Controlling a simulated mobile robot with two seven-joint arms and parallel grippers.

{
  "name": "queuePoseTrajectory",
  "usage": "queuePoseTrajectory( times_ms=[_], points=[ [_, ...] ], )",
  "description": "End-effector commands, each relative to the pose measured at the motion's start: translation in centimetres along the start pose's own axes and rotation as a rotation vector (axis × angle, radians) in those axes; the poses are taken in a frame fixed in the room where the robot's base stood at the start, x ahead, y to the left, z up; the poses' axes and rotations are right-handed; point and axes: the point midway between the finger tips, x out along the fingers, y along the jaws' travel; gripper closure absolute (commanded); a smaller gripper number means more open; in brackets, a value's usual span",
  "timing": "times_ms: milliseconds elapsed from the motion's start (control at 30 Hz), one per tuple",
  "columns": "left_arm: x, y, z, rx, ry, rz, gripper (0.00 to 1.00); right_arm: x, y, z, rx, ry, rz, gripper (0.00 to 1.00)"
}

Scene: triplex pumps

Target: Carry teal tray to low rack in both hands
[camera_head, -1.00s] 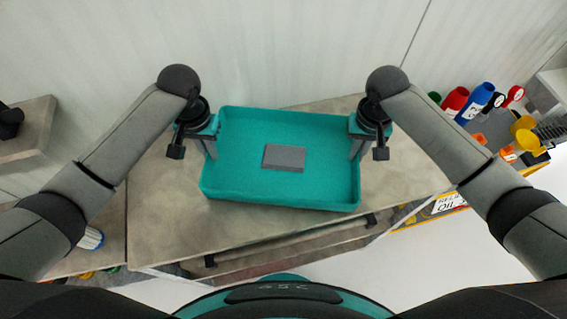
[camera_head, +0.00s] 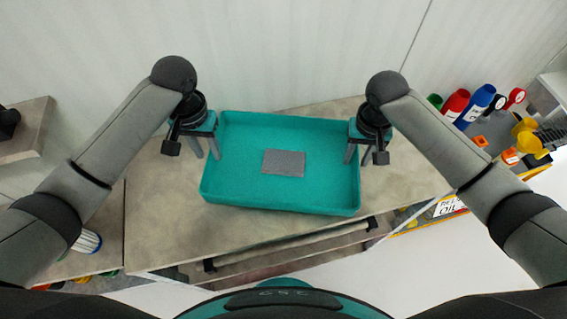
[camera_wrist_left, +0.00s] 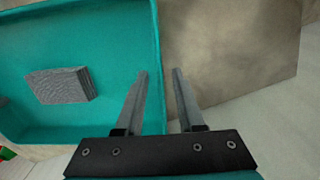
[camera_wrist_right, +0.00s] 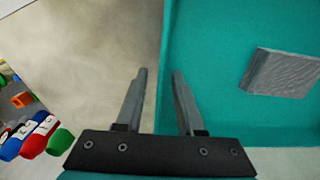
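The teal tray (camera_head: 280,201) sits level on a grey-brown worktop and holds a grey rectangular block (camera_head: 284,162). My left gripper (camera_head: 206,155) is at the tray's left wall, and my right gripper (camera_head: 358,158) is at its right wall. In the left wrist view the two fingers (camera_wrist_left: 160,73) are apart, with the tray wall running between them. In the right wrist view the fingers (camera_wrist_right: 160,72) are also apart on either side of the wall. The block also shows in the left wrist view (camera_wrist_left: 58,86) and the right wrist view (camera_wrist_right: 280,72).
The worktop (camera_head: 160,225) is clear left of the tray. A bar handle (camera_head: 290,244) runs along its front. Bottles, red (camera_head: 455,104) and blue (camera_head: 474,107), and yellow and orange items stand at the right. A grey wall (camera_head: 300,50) rises behind. A small shelf (camera_head: 25,130) is at far left.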

Motion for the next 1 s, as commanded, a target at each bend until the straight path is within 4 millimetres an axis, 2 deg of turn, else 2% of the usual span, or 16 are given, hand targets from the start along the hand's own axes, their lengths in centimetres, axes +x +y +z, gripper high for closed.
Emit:
queuePoseTrajectory(
  times_ms=[33,200,400,567,667,767,1000],
  points=[
    [-1.2,0.0,-0.1,0.0,0.006,0.0,0.63,0.0,0.0,0.0,0.0,0.0,-0.001,0.63],
    [-5.0,-0.1,-0.2,0.0,0.006,-0.001,0.63,0.0,0.0,0.0,0.0,0.0,-0.001,0.63],
    [-8.2,-0.1,-0.1,0.0,0.004,-0.003,0.63,0.0,0.0,0.0,0.0,0.0,-0.001,0.63],
    [-9.3,-0.1,0.0,-0.001,0.0,-0.003,0.63,-0.1,0.0,0.0,0.0,0.0,-0.001,0.63],
    [-9.4,-0.1,0.0,0.0,-0.001,-0.003,0.63,-0.9,-0.1,-0.1,-0.002,0.003,-0.003,0.63],
    [-9.4,-0.1,0.0,0.0,-0.001,-0.003,0.63,-2.5,-0.1,-0.1,-0.001,0.005,-0.003,0.63],
    [-9.4,-0.1,0.0,-0.001,0.0,-0.002,0.63,-7.7,0.0,-0.1,-0.002,0.005,-0.002,0.63]
  ],
)
